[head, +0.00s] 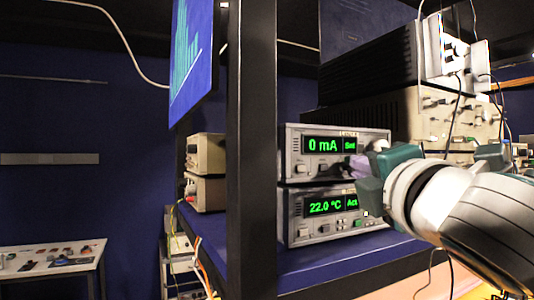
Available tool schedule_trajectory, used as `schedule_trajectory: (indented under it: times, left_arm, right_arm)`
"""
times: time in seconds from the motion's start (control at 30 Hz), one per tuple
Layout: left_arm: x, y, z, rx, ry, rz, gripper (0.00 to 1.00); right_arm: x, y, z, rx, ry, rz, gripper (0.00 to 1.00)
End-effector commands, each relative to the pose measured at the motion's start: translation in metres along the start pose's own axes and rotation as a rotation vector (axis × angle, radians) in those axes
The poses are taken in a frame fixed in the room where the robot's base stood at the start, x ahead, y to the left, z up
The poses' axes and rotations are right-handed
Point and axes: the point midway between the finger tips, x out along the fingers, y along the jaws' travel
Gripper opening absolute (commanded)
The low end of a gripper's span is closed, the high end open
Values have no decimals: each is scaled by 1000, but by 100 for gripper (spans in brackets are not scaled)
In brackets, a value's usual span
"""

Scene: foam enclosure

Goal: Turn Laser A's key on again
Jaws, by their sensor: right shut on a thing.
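Two stacked grey control units stand on the blue rack shelf in the head view. The upper unit (291,160) has a green display reading "0 mA" and "Set". The lower unit (293,220) reads "22.0 °C" and "Act". The small label on the upper unit is too small to read surely. My right gripper (356,168) comes in from the right and is at the right part of the upper unit's front. It is shut on what seems to be the key, which the fingers hide. The key's angle cannot be seen. My left gripper is not in view.
A black rack post (251,150) stands just left of the units. Larger instruments with knobs and cables (440,115) are stacked behind my right arm. A screen (193,55) hangs upper left. A white table (52,262) with small items stands far left.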

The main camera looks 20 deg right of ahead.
Motion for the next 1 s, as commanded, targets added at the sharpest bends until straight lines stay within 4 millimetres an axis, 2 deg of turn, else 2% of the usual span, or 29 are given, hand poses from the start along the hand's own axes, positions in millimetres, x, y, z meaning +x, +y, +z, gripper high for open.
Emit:
schedule_trajectory:
  times: [0.1, 0.4, 1.0]
  left_arm:
    - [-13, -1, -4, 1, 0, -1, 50]
    - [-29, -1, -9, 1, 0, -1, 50]
    - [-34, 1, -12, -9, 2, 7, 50]
  right_arm:
    - [1, 5, 2, 92, -4, -38, 0]
    - [1, 3, 2, 257, -3, -107, 0]
    - [1, 1, 2, 334, -5, -138, 0]
